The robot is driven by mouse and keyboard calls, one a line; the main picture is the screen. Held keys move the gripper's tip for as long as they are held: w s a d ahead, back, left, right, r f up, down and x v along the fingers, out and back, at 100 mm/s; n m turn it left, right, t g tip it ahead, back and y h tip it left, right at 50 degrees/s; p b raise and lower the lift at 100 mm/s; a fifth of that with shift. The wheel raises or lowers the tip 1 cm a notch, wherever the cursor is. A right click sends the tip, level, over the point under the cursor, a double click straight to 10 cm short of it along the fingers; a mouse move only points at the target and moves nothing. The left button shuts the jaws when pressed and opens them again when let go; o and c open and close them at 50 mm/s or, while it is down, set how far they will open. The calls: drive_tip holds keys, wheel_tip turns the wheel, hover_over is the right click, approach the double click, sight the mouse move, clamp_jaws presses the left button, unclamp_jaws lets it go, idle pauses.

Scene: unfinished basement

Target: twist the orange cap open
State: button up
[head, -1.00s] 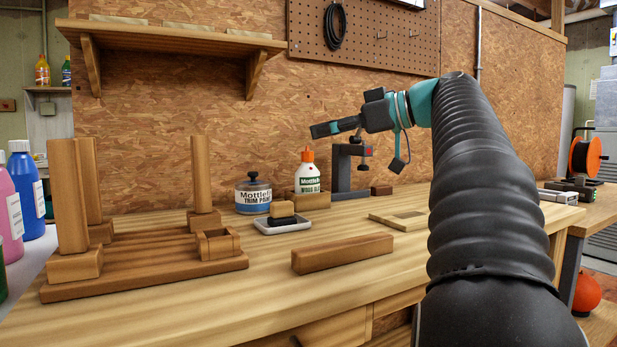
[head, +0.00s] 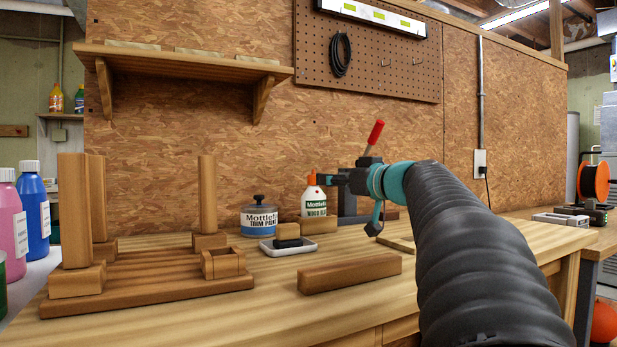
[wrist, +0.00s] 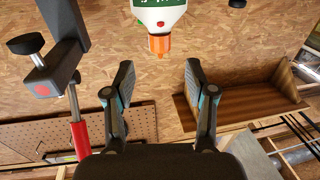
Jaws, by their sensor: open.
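The white bottle (head: 313,203) with a green label stands upright in a low wooden holder (head: 320,224) on the workbench. Its orange cap (head: 312,178) is on top, and it also shows upside down in the wrist view (wrist: 160,44). My gripper (head: 325,179) reaches in from the right at about cap height. In the wrist view, my gripper (wrist: 160,76) is open and empty, with one finger on each side. The cap lies centred just beyond the fingertips and appears untouched. In the head view the fingertips partly overlap the bottle's neck.
A dark clamp stand (head: 347,203) with a red handle (head: 375,132) is close by my gripper; its arm (wrist: 55,65) shows in the wrist view. A paint can (head: 259,220), a tray (head: 268,250) with a dark block, and a wooden bar (head: 350,273) stand nearby.

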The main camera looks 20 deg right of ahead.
sight(314, 175)
drive_tip(key=p+x, duration=0.1)
drive_tip(key=x, duration=0.7)
drive_tip(key=shift+w, duration=0.1)
clamp_jaws()
drive_tip(key=shift+f, duration=0.1)
